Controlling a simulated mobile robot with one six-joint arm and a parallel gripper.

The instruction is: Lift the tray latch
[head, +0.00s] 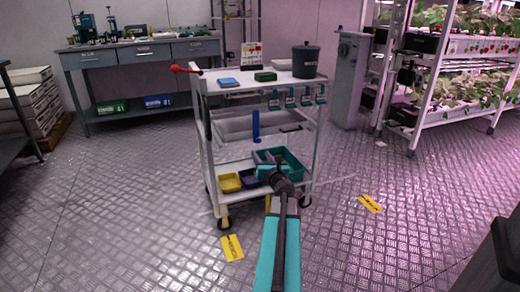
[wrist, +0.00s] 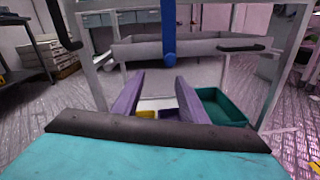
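A white trolley (head: 202,133) stands mid-floor with a pale grey tray (head: 232,127) on its middle level. The tray also shows ahead in the wrist view (wrist: 130,50). A blue upright bar (head: 255,127), which looks like the latch, hangs at the tray's front. In the wrist view the blue bar (wrist: 168,35) is just above and beyond my fingertips, apart from them. My gripper (wrist: 160,77) is open, its two purple fingers spread with nothing between them. In the head view my gripper (head: 263,157) is low at the trolley's front, partly hidden by my arm.
The lower shelf holds a yellow bin (head: 229,183) and a teal bin (head: 293,165). A black handle (wrist: 242,46) is right of the blue bar. The trolley top carries a dark bucket (head: 305,60). A workbench (head: 135,52) and plant racks (head: 430,85) stand behind.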

